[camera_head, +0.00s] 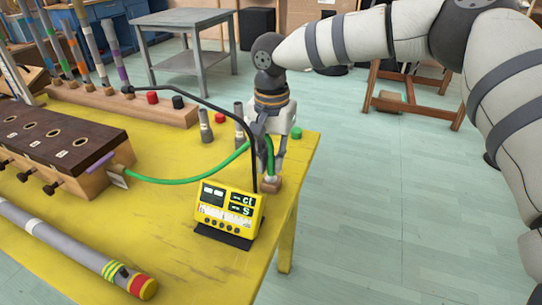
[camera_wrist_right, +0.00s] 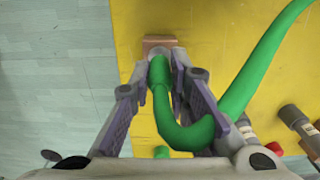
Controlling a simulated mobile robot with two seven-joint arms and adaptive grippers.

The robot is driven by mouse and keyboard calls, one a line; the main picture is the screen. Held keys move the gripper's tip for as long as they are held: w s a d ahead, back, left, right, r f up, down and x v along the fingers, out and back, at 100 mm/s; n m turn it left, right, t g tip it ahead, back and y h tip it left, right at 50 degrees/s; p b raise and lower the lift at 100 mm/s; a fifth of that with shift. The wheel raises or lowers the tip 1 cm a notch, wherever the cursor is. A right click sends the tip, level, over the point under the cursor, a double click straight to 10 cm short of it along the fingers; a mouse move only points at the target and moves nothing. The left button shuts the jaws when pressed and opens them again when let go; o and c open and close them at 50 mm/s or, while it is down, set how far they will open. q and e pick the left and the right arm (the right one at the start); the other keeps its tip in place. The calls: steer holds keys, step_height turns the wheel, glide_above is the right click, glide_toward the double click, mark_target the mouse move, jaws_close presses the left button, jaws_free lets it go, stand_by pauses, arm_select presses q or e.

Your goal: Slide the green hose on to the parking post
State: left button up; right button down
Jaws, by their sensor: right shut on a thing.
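The green hose (camera_head: 190,179) runs from the wooden box at left, arches up and bends down between the fingers of my right gripper (camera_head: 268,164). That gripper is shut on the hose near its free end, pointing down. The parking post is a short pale stub on a small wooden block (camera_head: 271,186) at the table's right edge. In the right wrist view, the hose end (camera_wrist_right: 158,72) lines up with the pale stub above the block (camera_wrist_right: 160,42). I cannot tell whether the end is around the stub or just above it. My left gripper is out of view.
A yellow tuner box (camera_head: 229,212) stands close in front of the block, with a black cable arching over to it. Grey tubes (camera_head: 206,127) stand behind the hose. A long grey pipe (camera_head: 62,245) lies at front left. The yellow table (camera_head: 185,235) ends just right of the block.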

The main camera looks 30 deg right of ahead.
mark_target(272, 156)
steer(key=shift+f, duration=0.75)
steer(key=c, duration=1.4)
jaws_free()
steer(key=shift+c, duration=0.2)
step_height(272, 156, up, 12)
steer(key=shift+r, duration=0.1)
